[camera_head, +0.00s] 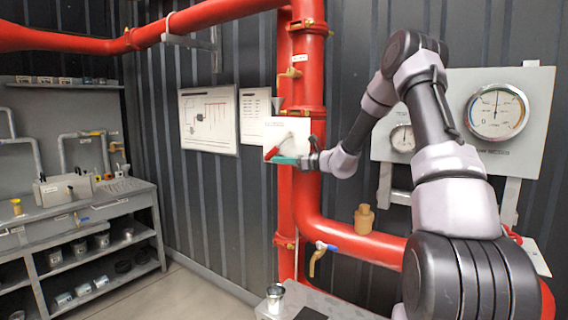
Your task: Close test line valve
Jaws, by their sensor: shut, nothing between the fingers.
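A red lever handle (277,149) sits on a white plate (296,132) in front of the red vertical pipe. I cannot tell from any readable label whether this is the test line valve. My gripper (285,160) reaches in from the right, just below and beside the red lever; its teal fingertips are shut and empty. Whether they touch the lever or plate is unclear. Another valve with a blue handle (326,247) and a brass outlet (314,265) is on the lower red pipe.
A panel with a large gauge (497,111) and a small gauge (402,139) is on the right, behind my arm. A brass fitting (364,219) stands on the lower pipe. A metal cup (275,298) is at the bottom. Shelving (100,207) stands at the left, with floor clear beside it.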

